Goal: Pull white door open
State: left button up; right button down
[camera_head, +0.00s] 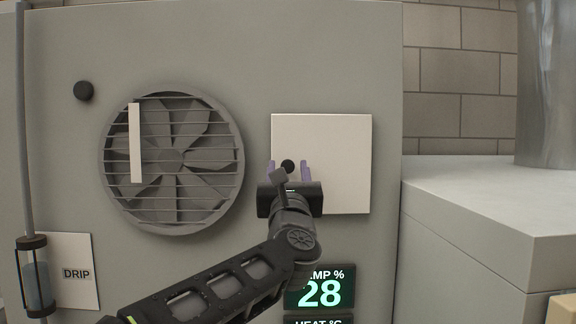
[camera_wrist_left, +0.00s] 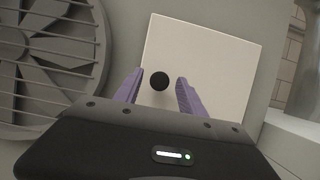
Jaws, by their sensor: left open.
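The white door (camera_head: 340,150) is a square panel on the grey cabinet front, right of the round fan grille. It looks flush with the front. A round black knob (camera_head: 288,165) sits on the door's left side. My left gripper (camera_head: 288,172) is open in front of it, with a purple finger on each side of the knob as seen. In the left wrist view the knob (camera_wrist_left: 159,81) shows between the two fingertips, and the white door (camera_wrist_left: 215,75) is behind. I cannot tell whether the fingers reach around the knob. My right gripper is not in view.
The fan grille (camera_head: 171,200) with a pale vertical strip is left of the door. Another black knob (camera_head: 83,91) is at upper left. A drip label (camera_head: 75,290) and a display (camera_head: 320,291) are low. A grey counter (camera_head: 490,195) stands at right.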

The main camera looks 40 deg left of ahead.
pick_arm(q)
jog(key=shift+c, duration=0.6)
grip_shut()
dwell(0.8)
